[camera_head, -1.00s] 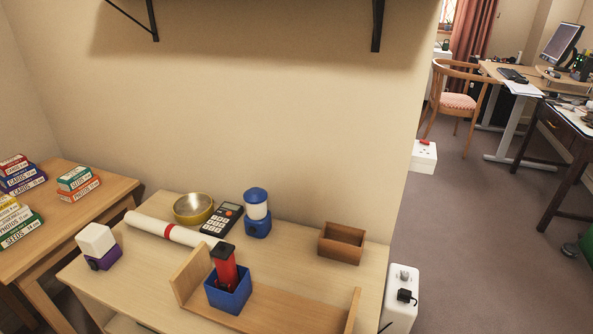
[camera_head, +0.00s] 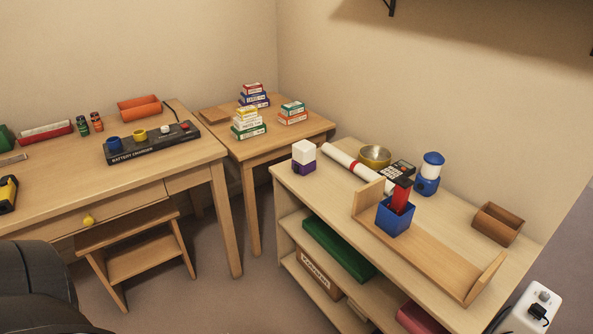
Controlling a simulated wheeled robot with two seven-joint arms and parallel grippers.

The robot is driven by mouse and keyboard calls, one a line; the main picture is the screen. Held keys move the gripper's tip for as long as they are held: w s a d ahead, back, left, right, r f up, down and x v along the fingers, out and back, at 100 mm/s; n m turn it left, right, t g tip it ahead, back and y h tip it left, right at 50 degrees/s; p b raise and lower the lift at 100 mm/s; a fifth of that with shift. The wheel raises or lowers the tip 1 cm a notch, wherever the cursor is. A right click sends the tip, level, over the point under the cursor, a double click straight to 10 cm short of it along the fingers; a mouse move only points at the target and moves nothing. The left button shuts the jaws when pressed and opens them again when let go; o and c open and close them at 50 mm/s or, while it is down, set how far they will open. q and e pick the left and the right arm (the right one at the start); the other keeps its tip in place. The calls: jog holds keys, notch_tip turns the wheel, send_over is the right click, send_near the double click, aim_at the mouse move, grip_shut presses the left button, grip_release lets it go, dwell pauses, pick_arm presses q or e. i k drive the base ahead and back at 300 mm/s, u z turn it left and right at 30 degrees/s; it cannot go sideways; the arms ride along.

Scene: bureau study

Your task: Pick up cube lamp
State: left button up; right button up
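The cube lamp (camera_head: 304,152), a white cube on a purple base, stands upright at the left end of the light wooden shelf unit's top (camera_head: 335,187). Its visible faces are clear, and nothing is touching it from above. Neither of my grippers shows in the head view.
A white roll with a red band (camera_head: 352,165), brass bowl (camera_head: 374,157), blue lantern (camera_head: 428,174) and blue box (camera_head: 393,219) share the shelf top. A small table (camera_head: 300,134) with card boxes and a desk (camera_head: 60,190) stand left. A stool (camera_head: 135,245) is below the desk.

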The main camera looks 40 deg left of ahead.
aim_at(304, 152)
jog(key=u, duration=0.85)
jog(key=k, duration=0.1)
jog(key=z, duration=1.75)
jog(key=i, duration=0.55)
jog(key=u, duration=2.25)
jog(key=i, duration=0.5)
jog(key=u, duration=0.05)
jog(key=k, duration=0.6)
jog(key=u, duration=0.55)
jog(key=i, duration=1.75)
jog(key=z, duration=0.15)
